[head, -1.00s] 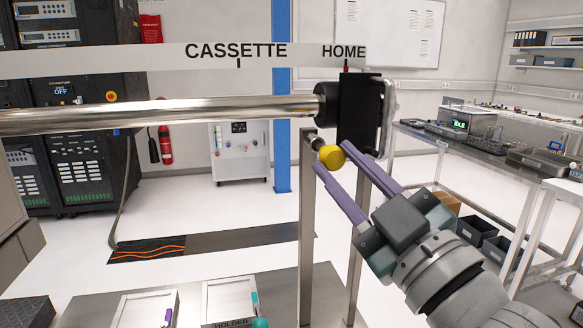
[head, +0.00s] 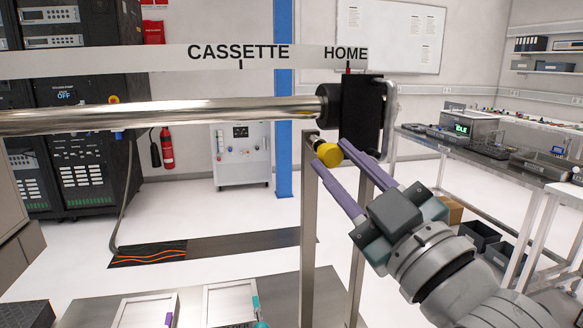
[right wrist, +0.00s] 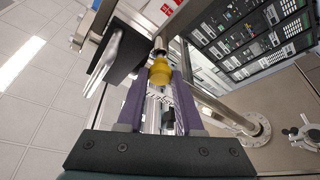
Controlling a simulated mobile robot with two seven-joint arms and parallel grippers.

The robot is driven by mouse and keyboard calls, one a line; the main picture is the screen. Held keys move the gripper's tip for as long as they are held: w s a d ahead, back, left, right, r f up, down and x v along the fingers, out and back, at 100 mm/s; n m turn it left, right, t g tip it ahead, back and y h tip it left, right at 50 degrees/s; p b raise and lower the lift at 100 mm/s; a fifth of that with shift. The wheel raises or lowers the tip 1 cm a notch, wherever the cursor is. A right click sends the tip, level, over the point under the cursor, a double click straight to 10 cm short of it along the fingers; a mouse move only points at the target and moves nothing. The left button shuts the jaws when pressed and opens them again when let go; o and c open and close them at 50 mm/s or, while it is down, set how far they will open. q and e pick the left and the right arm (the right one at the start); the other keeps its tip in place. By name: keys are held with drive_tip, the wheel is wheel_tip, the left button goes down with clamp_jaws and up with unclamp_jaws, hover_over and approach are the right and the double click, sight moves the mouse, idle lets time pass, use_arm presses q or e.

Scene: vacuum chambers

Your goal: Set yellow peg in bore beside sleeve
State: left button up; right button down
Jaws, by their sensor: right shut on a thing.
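The yellow peg (head: 328,153) is between the fingertips of my right gripper (head: 328,157), which is shut on its yellow part. It also shows in the right wrist view (right wrist: 160,72), with a metal and dark end pointing away from the gripper. In the head view this end is beside the top of a metal post. A black sleeve (head: 329,104) sits around the long shiny tube, above the peg. The bore itself is not clearly visible, and I cannot tell whether the peg's end is inside it. My left gripper is out of view.
A black block (head: 361,113) with a metal handle (head: 391,112) joins the sleeve, close above my right fingers. Metal posts (head: 308,235) stand below. Two light trays (head: 230,303) with purple and teal items lie at the bottom. A steel bench (head: 455,148) stands right.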

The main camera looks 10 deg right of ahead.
drive_tip(key=shift+w+b, duration=0.4)
drive_tip(key=shift+w, duration=0.3)
idle(0.9)
drive_tip(key=shift+s, duration=0.2)
drive_tip(key=shift+s+p, duration=1)
drive_tip(key=shift+s, duration=0.4)
drive_tip(key=shift+s, duration=0.1)
